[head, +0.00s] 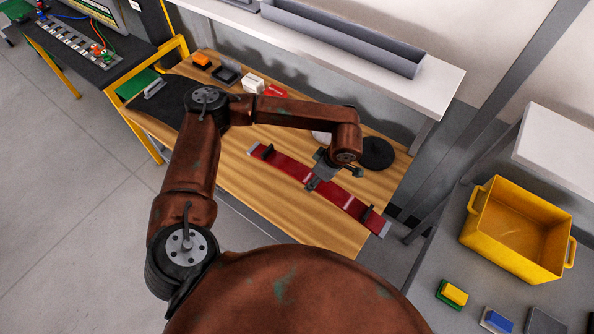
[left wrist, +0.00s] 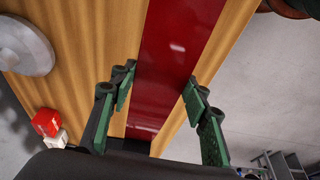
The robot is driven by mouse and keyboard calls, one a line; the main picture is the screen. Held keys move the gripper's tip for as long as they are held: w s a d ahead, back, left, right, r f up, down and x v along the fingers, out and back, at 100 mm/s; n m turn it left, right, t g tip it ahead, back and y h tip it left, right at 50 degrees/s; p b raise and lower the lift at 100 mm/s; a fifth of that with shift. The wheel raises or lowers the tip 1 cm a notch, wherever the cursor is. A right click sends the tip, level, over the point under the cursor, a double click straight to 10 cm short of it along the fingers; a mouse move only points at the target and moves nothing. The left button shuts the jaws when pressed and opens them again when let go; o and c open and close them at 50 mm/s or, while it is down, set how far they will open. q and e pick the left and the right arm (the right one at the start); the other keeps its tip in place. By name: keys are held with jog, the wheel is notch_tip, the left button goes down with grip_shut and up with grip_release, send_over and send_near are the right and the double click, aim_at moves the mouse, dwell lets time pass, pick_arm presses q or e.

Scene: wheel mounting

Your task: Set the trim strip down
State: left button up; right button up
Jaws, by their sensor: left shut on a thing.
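The trim strip (head: 283,166) is a long red strip with pale ends and two black upright pieces, lying diagonally over the wooden tabletop. Its right end reaches the table's right edge. My left gripper (head: 314,184) is shut on the strip near its middle. In the left wrist view the red strip (left wrist: 168,60) runs between the green-padded fingers of my left gripper (left wrist: 157,88). I cannot tell whether the strip touches the table or hangs just above it. My right gripper is not in view.
The wooden table (head: 310,225) has bare space in front of the strip. A black disc (head: 377,153) lies behind it. A red box (head: 275,91), white box (head: 253,83) and orange block (head: 201,61) stand at the back. A yellow crate (head: 515,231) stands right, on a grey bench.

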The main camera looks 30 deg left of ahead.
aim_at(309, 171)
pick_arm(q)
jog(key=a, duration=0.1)
jog(key=w+a+f, duration=0.1)
jog(key=w+a, duration=0.1)
jog(key=a, duration=0.1)
jog(key=shift+f, duration=0.4)
jog(key=shift+w+a+f+p, duration=0.15)
jog(key=shift+w+a+f, duration=0.35)
jog(key=shift+f, duration=1)
jog(key=shift+w+a+f+p, duration=0.3)
jog(key=shift+a+f, duration=0.35)
jog(key=shift+f, duration=0.8)
jog(key=shift+w+a+f+p, duration=0.1)
jog(key=shift+w+a+f, duration=0.45)
jog(key=shift+f, duration=0.95)
jog(key=shift+s+f, duration=0.1)
jog(key=o, duration=1.5)
jog(key=shift+c, duration=0.2)
jog(key=v, duration=1.2)
jog(key=shift+b, duration=0.4)
